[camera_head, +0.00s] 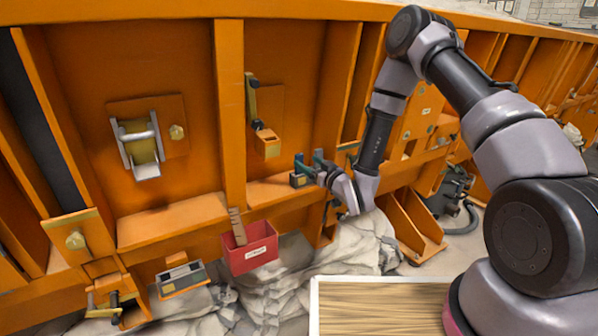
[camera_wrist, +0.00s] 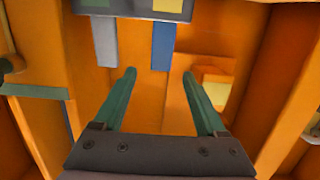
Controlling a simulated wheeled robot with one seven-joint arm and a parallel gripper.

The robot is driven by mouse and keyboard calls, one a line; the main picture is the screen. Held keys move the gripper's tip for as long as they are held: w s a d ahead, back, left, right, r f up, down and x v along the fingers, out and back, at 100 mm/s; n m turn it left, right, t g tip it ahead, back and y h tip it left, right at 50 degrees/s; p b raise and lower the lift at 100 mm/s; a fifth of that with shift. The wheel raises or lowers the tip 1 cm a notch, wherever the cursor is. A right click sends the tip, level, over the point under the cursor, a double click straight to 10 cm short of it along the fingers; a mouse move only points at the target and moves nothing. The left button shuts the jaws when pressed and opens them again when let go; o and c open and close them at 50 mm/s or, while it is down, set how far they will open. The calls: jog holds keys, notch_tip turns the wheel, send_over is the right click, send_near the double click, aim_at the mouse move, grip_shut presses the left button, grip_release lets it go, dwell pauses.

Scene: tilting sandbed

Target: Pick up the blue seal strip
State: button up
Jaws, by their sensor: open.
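The blue seal strip (camera_wrist: 162,48) shows in the wrist view as a narrow flat blue piece below a holder with a yellow patch (camera_wrist: 167,5). Its lower end lies roughly in line with the gap between my fingertips. My gripper (camera_wrist: 159,74) is open, with green fingers on either side of that gap and nothing held. A similar grey strip (camera_wrist: 105,42) is to the left of the blue one. In the head view my gripper (camera_head: 309,161) is at the orange frame, beside a small dark block (camera_head: 298,180); I cannot make out the blue strip there.
Orange ribs and ledges (camera_head: 232,110) surround the gripper. A red bin (camera_head: 250,255) holding a brown piece hangs lower left. A bracket with an orange block (camera_head: 267,143) is left of the gripper. A wood-topped surface (camera_head: 380,308) stands in front.

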aim_at(300, 157)
jog(key=shift+x, duration=3.1)
jog(key=shift+s, duration=0.1)
grip_shut()
